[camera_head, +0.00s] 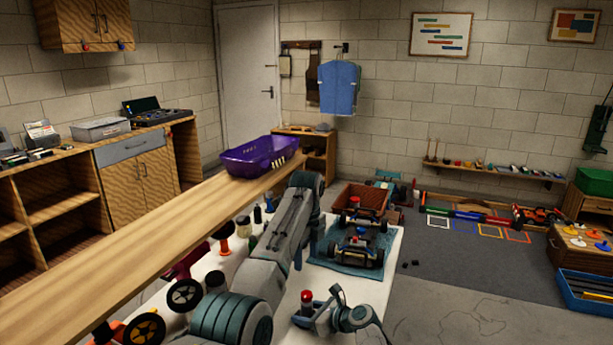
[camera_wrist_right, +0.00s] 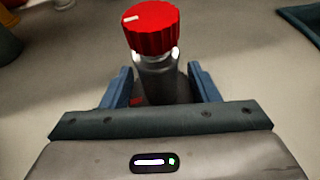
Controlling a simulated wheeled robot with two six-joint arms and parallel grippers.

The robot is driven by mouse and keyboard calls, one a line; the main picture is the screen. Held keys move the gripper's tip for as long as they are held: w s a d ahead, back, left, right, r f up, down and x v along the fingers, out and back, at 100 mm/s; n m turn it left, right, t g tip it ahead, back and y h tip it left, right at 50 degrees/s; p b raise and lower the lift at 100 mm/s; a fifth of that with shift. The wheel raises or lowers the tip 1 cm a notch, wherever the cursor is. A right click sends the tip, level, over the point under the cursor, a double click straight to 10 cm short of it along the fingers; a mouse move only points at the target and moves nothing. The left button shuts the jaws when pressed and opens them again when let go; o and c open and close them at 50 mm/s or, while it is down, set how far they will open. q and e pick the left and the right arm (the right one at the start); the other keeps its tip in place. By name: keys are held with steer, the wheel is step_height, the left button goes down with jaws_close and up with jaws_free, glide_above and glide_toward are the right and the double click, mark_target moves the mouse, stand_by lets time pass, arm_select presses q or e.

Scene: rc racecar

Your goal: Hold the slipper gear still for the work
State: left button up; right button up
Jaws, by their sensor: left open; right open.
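A red ribbed knob with a white mark (camera_wrist_right: 152,27) tops a grey cylindrical body (camera_wrist_right: 158,75) in the right wrist view. My right gripper (camera_wrist_right: 160,90) is open, with one finger on each side of this body and a gap to each. The red knob also shows in the head view (camera_head: 307,296), beside my right gripper (camera_head: 322,316) over the pale work surface. I cannot pick out a slipper gear for certain. My left arm (camera_head: 285,230) reaches up across the middle of the head view; its fingertips are hard to make out.
A car chassis (camera_head: 358,248) sits on a blue mat (camera_head: 334,262) right of my left arm. A purple basket (camera_head: 250,158) stands on the long wooden bench (camera_head: 130,245). Small bottles and wheels crowd the left of the pale surface (camera_head: 372,291).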

steer(key=v, duration=1.2)
steer(key=shift+f, duration=0.1)
